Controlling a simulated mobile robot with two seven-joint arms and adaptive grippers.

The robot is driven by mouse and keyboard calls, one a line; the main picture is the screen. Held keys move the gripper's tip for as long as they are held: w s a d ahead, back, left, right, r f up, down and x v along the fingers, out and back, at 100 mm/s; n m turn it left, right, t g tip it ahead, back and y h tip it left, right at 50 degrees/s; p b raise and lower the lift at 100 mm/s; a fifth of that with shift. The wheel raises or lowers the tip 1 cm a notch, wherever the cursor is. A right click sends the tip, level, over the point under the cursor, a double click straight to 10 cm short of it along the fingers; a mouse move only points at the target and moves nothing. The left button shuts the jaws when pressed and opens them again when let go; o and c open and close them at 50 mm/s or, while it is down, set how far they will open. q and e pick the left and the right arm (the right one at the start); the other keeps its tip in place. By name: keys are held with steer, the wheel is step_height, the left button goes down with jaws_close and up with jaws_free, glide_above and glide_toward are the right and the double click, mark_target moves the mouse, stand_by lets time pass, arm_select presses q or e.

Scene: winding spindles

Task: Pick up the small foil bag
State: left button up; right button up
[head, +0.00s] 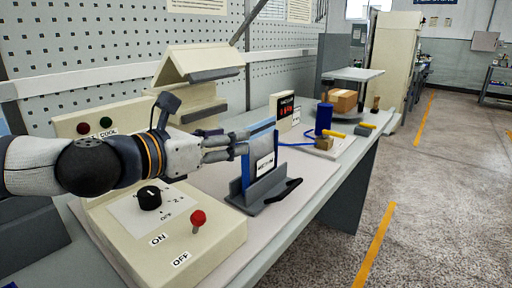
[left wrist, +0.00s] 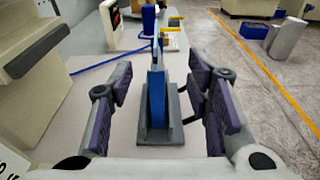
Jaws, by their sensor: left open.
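A thin blue bag (head: 262,128), which I take to be the small foil bag, stands upright in a dark grey stand (head: 268,188) with a white label on its side. In the left wrist view the bag (left wrist: 157,92) shows edge-on, with the stand's grey base (left wrist: 161,134) below it. My left gripper (head: 238,146) reaches in from the left, level with the bag's upper part. In the left wrist view its two purple-padded fingers (left wrist: 160,105) are wide apart, with the bag centred between them and free space on both sides. My right gripper is not in view.
A beige control box (head: 205,245) with a black knob and red lever sits below my left arm. A beige sealing machine (head: 197,80) stands behind. Further along the bench are a display box (head: 282,108), a blue cylinder (head: 323,118) and a carton (head: 342,100).

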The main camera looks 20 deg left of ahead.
mark_target(261, 134)
arm_select(q)
steer(key=b+x, duration=0.1)
steer(key=x, duration=0.4)
steer(key=b+x, duration=0.1)
steer(key=x, duration=0.5)
steer(key=shift+w+a+f+b, duration=0.15)
steer(key=shift+w+f+b, duration=0.15)
steer(key=shift+w+b, duration=0.05)
steer(key=shift+w, duration=0.2)
steer(key=shift+r, duration=0.15)
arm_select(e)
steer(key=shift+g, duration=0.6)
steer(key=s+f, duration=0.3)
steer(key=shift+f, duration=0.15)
arm_select(q)
jaws_close()
